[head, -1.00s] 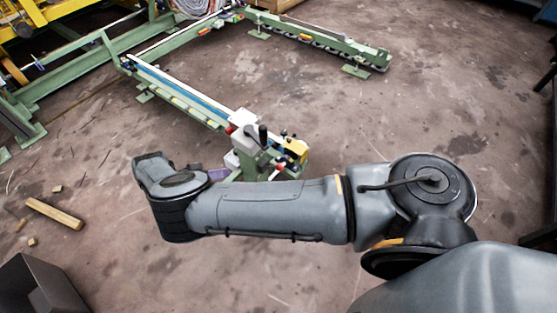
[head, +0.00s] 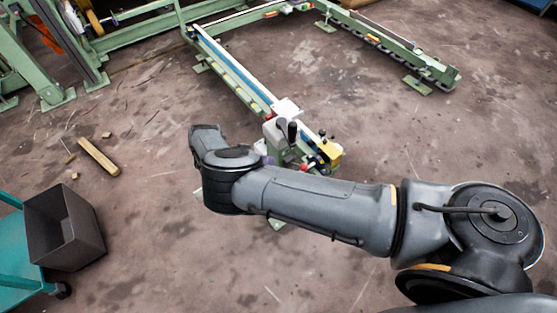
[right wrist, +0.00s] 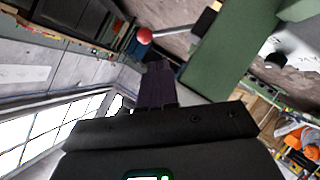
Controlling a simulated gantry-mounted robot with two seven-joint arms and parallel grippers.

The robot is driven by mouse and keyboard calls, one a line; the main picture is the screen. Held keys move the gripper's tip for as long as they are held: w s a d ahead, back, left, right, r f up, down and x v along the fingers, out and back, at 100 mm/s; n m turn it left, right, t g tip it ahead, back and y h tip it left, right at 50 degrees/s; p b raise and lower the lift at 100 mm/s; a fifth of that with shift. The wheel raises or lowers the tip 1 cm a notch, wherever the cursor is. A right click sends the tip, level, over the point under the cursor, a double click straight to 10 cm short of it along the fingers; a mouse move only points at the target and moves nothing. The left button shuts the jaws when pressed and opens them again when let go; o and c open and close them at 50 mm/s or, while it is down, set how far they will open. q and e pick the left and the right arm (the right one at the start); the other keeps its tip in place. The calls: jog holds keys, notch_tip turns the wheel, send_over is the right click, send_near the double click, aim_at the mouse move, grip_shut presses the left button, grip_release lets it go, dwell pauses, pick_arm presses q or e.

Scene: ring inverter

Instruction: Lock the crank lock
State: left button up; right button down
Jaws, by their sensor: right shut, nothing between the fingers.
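A mechanism with a crank handle (head: 292,131) stands at the near end of a green rail in the head view. It has a white housing, black handles, red knobs and a yellow block (head: 328,150). I cannot tell which handle is the crank lock. My right forearm crosses in front of its lower part. In the right wrist view my right gripper (right wrist: 155,66) is shut and empty, its dark purple fingers together. A red ball knob (right wrist: 144,36) on a grey rod lies just beyond the fingertips, seemingly apart from them. My left gripper is out of view.
A green post (right wrist: 232,45) stands right of the fingers in the right wrist view. In the head view, a dark open bin (head: 65,228) is beside a teal cart (head: 18,255), and a wooden block (head: 98,156) lies on the floor. Floor right of the mechanism is clear.

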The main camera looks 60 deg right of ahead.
jog(key=x, duration=0.9)
jog(key=shift+s+d+b, duration=0.15)
jog(key=shift+s+b, duration=0.05)
jog(key=shift+b, duration=0.2)
